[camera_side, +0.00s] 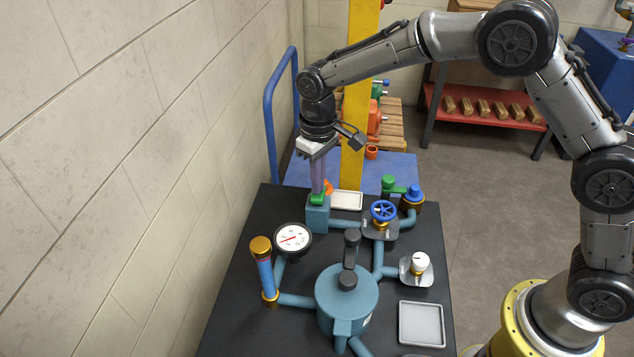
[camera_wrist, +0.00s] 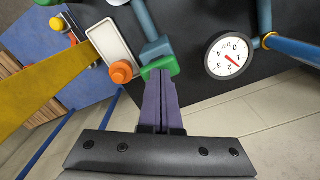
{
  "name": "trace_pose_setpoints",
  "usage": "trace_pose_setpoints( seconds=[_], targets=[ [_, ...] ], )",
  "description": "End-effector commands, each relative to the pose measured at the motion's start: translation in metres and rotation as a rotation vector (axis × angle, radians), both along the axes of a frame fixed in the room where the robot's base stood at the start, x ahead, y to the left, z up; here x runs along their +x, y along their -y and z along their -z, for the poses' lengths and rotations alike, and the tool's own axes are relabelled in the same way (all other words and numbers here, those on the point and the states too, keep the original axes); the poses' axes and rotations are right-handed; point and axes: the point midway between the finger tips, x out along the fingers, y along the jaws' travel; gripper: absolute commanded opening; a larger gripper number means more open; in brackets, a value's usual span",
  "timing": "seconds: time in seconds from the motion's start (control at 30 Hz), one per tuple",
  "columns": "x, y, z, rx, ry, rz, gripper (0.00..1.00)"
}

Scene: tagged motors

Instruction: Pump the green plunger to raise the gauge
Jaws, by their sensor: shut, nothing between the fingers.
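The green plunger (camera_side: 317,199) sits on a teal block at the far left of the black table. It also shows in the wrist view (camera_wrist: 160,67) as a green bar just past my fingertips. My gripper (camera_side: 318,190) points down over it, with its purple fingers shut and empty. In the wrist view, the fingertips (camera_wrist: 161,82) meet the green bar or hover right above it; I cannot tell if they touch. The round white gauge (camera_side: 293,238) stands nearby on a pipe. It also shows in the wrist view (camera_wrist: 230,57) with a red needle; its exact reading is unclear.
A blue valve wheel (camera_side: 383,210), a white knob (camera_side: 420,262) and a teal tank (camera_side: 347,297) with a black handle stand on the table. An orange knob (camera_wrist: 121,71) and a pale tray (camera_wrist: 104,42) are close to the plunger. A yellow post (camera_side: 353,150) rises behind.

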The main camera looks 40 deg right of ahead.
Motion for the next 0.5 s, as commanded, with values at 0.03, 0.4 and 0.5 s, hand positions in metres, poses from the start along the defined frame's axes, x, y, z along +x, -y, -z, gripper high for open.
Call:
trace_pose_setpoints(
  seconds=[0.03,0.4,0.5],
  targets=[
    [0.000,0.000,0.002,-0.001,-0.003,0.000,0.00],
    [0.000,0.000,-0.016,0.000,0.001,0.000,0.00],
    [0.000,0.000,-0.022,0.000,0.000,0.000,0.00]
  ],
)
